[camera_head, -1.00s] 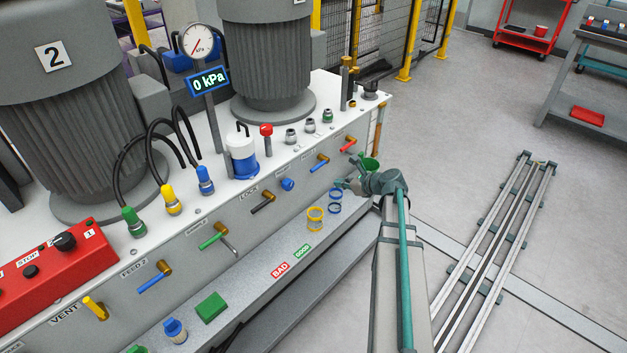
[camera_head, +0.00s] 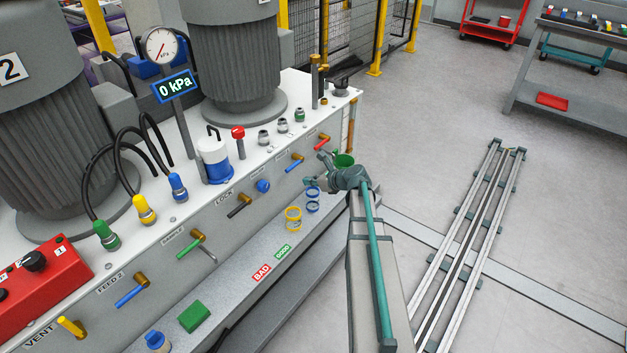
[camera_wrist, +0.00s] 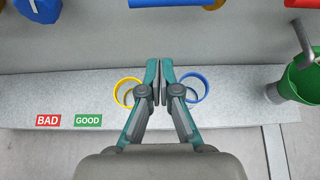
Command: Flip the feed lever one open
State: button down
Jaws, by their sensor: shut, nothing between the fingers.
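Two blue levers with brass pivots show on the front panel in the head view. The near one (camera_head: 130,291) sits by a FEED 2 label. The farther one (camera_head: 293,166) has a label too small to read, so I cannot confirm it is feed lever one. A blue bar with a brass end (camera_wrist: 165,3) is cut by the top edge of the wrist view. My gripper (camera_head: 309,181) is just right of and below the farther blue lever, apart from it. In the wrist view my gripper (camera_wrist: 160,82) is shut and empty, its fingertips together above the shelf.
A red lever (camera_head: 321,144) is farther along the panel. A gauge display (camera_head: 174,87) reads 0 kPa.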

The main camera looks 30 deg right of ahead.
jog(key=w, duration=0.1)
jog(key=w+a, duration=0.1)
jog(key=w, duration=0.1)
jog(key=w+a+r+p, duration=0.1)
jog(key=w, duration=0.1)
jog(key=shift+w+a, duration=0.2)
